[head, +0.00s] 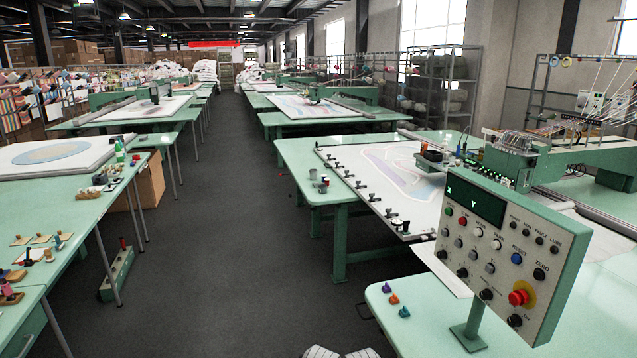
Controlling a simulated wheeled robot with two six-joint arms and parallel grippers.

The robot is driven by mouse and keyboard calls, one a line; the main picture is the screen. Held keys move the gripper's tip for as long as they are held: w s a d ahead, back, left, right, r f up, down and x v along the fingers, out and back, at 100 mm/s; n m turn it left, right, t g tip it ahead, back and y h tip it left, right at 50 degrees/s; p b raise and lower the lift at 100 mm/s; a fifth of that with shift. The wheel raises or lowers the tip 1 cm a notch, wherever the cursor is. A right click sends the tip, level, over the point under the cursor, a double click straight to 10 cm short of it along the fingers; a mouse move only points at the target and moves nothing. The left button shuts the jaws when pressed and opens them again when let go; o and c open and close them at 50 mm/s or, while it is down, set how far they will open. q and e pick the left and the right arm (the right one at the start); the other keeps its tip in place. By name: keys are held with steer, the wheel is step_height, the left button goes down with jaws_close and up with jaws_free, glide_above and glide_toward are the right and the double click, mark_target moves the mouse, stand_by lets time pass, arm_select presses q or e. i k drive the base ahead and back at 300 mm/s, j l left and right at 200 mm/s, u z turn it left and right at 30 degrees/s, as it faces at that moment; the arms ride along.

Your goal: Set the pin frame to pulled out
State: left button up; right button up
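What looks like the pin frame (362,190) is the edge bar with several black knobs along the near left side of the white patterned cloth (405,172). It lies on the green machine table (300,157) at right. Its far right part is hidden behind the control panel (508,250). I cannot tell from this distance whether it is pushed in or pulled out.
The panel stands on a post over a green table corner holding small purple, orange and teal pieces (394,299). A dark floor aisle (240,220) runs clear between the tables. At left, a green box with a lever (117,272) stands on the floor beside table legs.

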mark_target(388, 169)
steer(key=i+j+u, duration=0.25)
steer(key=i, duration=0.4)
steer(key=i+j+u, duration=0.2)
steer(key=i, duration=0.5)
steer(key=i+j+u, duration=0.1)
steer(key=i+u, duration=0.15)
steer(key=i, duration=0.45)
steer(key=i+j+z, duration=0.2)
steer(key=i, duration=1.6)
steer(key=i+z, duration=0.3)
steer(key=i, duration=0.25)
steer(key=i+z, duration=0.3)
steer(key=i, duration=0.3)
steer(key=i+j+z, duration=0.3)
steer(key=i, duration=0.25)
steer(key=i+z, duration=0.45)
steer(key=i+j+z, duration=0.2)
steer(key=i+z, duration=0.25)
